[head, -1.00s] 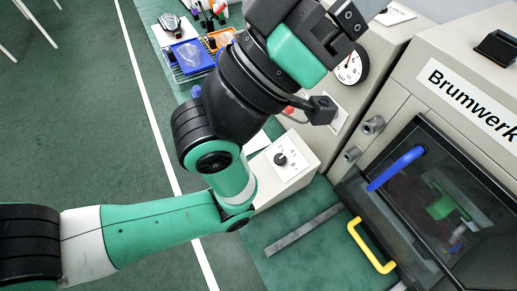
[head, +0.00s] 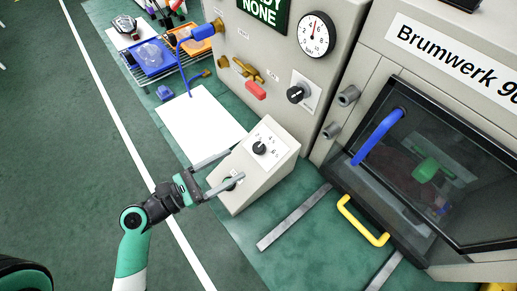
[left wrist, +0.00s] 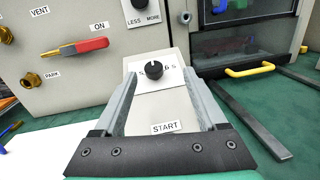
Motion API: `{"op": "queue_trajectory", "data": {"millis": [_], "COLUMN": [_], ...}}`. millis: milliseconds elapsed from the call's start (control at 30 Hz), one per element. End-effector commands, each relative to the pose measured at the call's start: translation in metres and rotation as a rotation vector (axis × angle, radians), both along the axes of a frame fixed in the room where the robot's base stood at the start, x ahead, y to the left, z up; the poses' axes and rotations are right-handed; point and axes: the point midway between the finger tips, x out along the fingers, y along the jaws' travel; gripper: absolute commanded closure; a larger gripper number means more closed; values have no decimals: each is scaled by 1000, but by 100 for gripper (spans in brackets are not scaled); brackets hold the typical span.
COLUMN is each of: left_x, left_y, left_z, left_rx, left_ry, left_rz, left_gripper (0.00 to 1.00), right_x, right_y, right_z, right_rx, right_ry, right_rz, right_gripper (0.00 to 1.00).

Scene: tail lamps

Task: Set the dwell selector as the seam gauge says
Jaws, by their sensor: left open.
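A black knob (head: 259,148), apparently the dwell selector, sits on the sloped face of a beige box (head: 270,178). In the left wrist view the knob (left wrist: 154,74) has a light mark near its top; the numbers around it are partly hidden. My left gripper (head: 236,165) is open and empty. Its fingers reach over the box's lower part towards the knob, which shows between the fingertips in the left wrist view (left wrist: 160,80). A round white gauge (head: 316,35), possibly the seam gauge, has a red needle pointing nearly straight up. My right gripper is out of view.
A START label (left wrist: 165,128) lies between my fingers, with a dark button (head: 230,184) below them. A cabinet panel behind bears a red lever (head: 256,91) and another black knob (head: 296,94). A glazed door has a yellow handle (head: 362,222). White paper (head: 200,125) lies left.

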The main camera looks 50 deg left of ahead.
Motion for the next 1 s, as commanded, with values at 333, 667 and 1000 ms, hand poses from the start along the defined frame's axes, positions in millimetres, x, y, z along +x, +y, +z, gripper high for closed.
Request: {"op": "queue_trajectory", "data": {"millis": [333, 667, 1000], "left_x": [-9, 54, 100], "left_y": [9, 2, -1], "left_z": [-23, -19, -19], "left_rx": [-45, -44, -47], "left_ry": [42, 35, 38], "left_rz": [56, 54, 61], "left_gripper": [26, 26, 26], "right_x": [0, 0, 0], "right_y": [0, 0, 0], "right_z": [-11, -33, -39], "right_rx": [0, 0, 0], "right_ry": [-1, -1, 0], "right_rz": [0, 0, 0], "right_gripper": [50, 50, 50]}}
